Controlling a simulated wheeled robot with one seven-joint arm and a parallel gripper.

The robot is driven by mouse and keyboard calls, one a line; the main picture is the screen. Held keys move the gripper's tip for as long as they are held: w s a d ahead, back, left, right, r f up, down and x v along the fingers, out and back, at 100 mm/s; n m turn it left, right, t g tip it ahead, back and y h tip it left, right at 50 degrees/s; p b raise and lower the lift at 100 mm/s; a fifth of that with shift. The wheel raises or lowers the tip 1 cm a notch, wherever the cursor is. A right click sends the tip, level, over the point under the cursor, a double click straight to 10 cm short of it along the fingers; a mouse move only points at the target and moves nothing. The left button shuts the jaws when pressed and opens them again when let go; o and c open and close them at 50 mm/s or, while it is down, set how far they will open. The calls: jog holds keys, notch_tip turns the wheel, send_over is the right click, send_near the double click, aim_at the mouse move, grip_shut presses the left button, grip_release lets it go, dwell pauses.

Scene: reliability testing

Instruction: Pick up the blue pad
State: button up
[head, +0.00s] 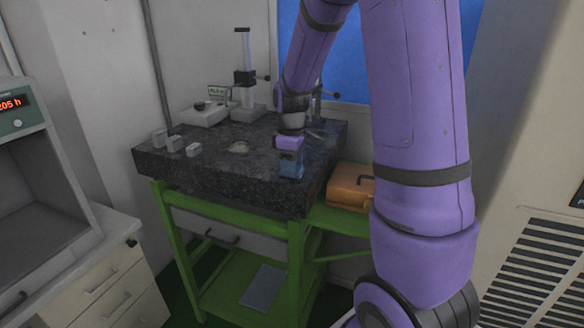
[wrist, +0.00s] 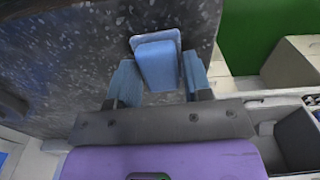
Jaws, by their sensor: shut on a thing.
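The blue pad (wrist: 157,65) is a small blue block with a wider rim at its far end. In the wrist view it sits between the two blue fingers of my gripper (wrist: 160,80), which is shut on it. In the head view my gripper (head: 291,160) points down over the front right part of the dark granite table (head: 215,160). There the pad and the fingers merge into one blue patch, so I cannot tell whether the pad touches the stone.
Small grey blocks (head: 174,144) stand at the table's left. A measuring stand (head: 246,85) and a white device (head: 205,113) are at the back. An orange case (head: 350,187) lies on a green shelf to the right. The table's middle is mostly clear.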

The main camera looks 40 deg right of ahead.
jog(key=shift+r, duration=0.1)
jog(key=shift+r, duration=0.65)
notch_tip(320, 180, up, 2)
jog(key=s+a, duration=0.2)
jog(key=s, duration=0.5)
jog(key=s+a+r, duration=0.1)
jog(key=s+a, duration=0.1)
jog(key=s, duration=0.6)
jog(key=shift+s+a+r, duration=0.15)
jog(key=shift+a+r, duration=0.1)
jog(key=shift+a, duration=0.1)
jog(key=shift+o, duration=0.3)
